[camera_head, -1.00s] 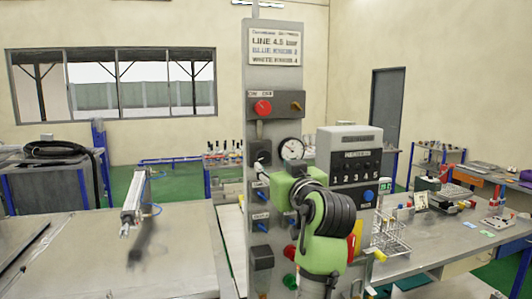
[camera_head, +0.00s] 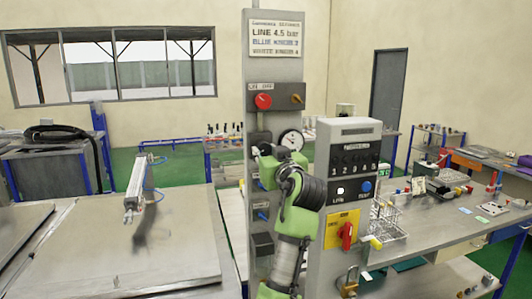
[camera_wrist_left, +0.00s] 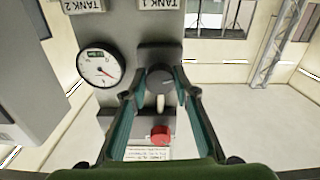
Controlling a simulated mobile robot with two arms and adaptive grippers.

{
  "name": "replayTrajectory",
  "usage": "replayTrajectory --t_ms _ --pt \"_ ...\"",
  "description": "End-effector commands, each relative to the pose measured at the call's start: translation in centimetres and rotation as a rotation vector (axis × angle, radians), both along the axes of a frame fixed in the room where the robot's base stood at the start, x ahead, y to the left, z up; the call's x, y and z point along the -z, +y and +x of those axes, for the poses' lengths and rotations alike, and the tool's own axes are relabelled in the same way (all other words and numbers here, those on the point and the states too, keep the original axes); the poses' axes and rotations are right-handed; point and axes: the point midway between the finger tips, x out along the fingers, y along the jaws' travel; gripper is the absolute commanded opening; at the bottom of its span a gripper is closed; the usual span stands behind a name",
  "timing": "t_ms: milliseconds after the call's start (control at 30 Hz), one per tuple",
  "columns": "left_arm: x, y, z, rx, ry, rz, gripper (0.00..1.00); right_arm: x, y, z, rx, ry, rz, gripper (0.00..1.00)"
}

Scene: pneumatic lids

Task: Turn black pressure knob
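The black pressure knob (camera_wrist_left: 160,76) shows in the left wrist view, on the grey panel beside the round pressure gauge. My left gripper (camera_wrist_left: 160,72) has its two green fingers apart, one on each side of the knob. Whether the fingertips touch it I cannot tell. In the head view my left gripper (camera_head: 268,152) is at the grey panel (camera_head: 277,72), just left of the gauge (camera_head: 291,140). The gripper and green arm hide the knob there. The gauge also shows in the left wrist view (camera_wrist_left: 101,67). My right gripper is not in view.
A red knob (camera_head: 263,101) and a brown lever (camera_head: 297,99) sit above the gauge. Right of my arm stands a grey control box (camera_head: 352,135) with a red switch (camera_head: 346,236) on a yellow plate below. A metal table (camera_head: 185,240) lies left, with a cylinder (camera_head: 135,190).

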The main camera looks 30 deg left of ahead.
Motion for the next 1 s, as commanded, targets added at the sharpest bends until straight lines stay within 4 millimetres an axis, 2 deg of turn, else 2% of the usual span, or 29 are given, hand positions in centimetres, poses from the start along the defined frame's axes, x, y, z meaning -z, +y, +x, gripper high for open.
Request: replayTrajectory --t_ms 467,1000 --pt "0.04 -0.01 -0.02 0.000 0.062 0.053 0.05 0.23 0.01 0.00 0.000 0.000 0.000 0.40" --pt "-0.11 0.08 -0.13 0.000 0.415 0.356 0.05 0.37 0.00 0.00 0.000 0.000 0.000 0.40"
